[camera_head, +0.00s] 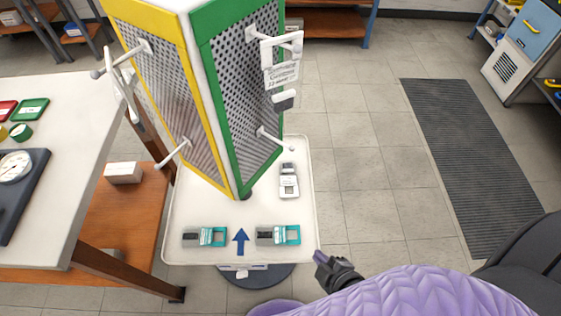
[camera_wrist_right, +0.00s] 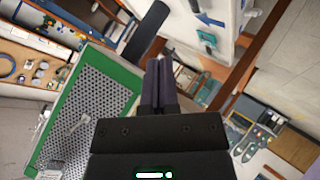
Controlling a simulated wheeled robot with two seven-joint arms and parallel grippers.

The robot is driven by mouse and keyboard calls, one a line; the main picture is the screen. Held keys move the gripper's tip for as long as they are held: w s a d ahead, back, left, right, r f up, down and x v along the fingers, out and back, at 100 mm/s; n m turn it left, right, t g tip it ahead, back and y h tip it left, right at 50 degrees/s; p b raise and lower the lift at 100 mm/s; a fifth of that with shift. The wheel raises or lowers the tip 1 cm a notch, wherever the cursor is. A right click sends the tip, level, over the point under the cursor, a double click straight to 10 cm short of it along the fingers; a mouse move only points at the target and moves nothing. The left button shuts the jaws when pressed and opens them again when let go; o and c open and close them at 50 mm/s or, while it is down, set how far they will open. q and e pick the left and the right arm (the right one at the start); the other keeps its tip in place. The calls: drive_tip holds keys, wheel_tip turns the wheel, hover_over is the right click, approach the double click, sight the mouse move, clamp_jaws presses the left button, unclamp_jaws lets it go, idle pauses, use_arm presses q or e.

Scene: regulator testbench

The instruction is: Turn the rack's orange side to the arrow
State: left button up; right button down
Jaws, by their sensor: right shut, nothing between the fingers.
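The rack is a tall column with perforated sides. Its yellow-framed side (camera_head: 168,75) faces left and its green-framed side (camera_head: 240,95) faces right in the head view. The edge between these two sides points toward the blue arrow (camera_head: 241,241) on the white base. No orange side shows. The green side also shows at left in the wrist view (camera_wrist_right: 85,110). My right gripper (camera_head: 320,258) is beside the base's front right corner, apart from the rack. Its dark fingers are together and empty in the wrist view (camera_wrist_right: 161,75). My left gripper is not in view.
White pegs stick out of the rack, one with a hanging tagged item (camera_head: 283,72). Two teal devices (camera_head: 205,237) (camera_head: 279,235) flank the arrow, and a grey meter (camera_head: 288,182) lies behind. A white-topped table (camera_head: 75,140) stands close at left.

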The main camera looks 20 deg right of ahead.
drive_tip(key=w+a+r+n+t+y+b, duration=0.1)
drive_tip(key=w+a+r+n+t+y, duration=0.3)
drive_tip(key=r, duration=0.6)
drive_tip(key=d+r+n+t, duration=0.1)
drive_tip(key=r+n+t, duration=0.2)
drive_tip(key=r+n, duration=0.5)
drive_tip(key=w+r+m, duration=0.2)
drive_tip(key=w, duration=0.9)
drive_tip(key=shift+w+a, duration=0.25)
drive_tip(key=shift+w, duration=0.15)
drive_tip(key=shift+d+g+y, duration=0.1)
drive_tip(key=shift+g+y, duration=0.2)
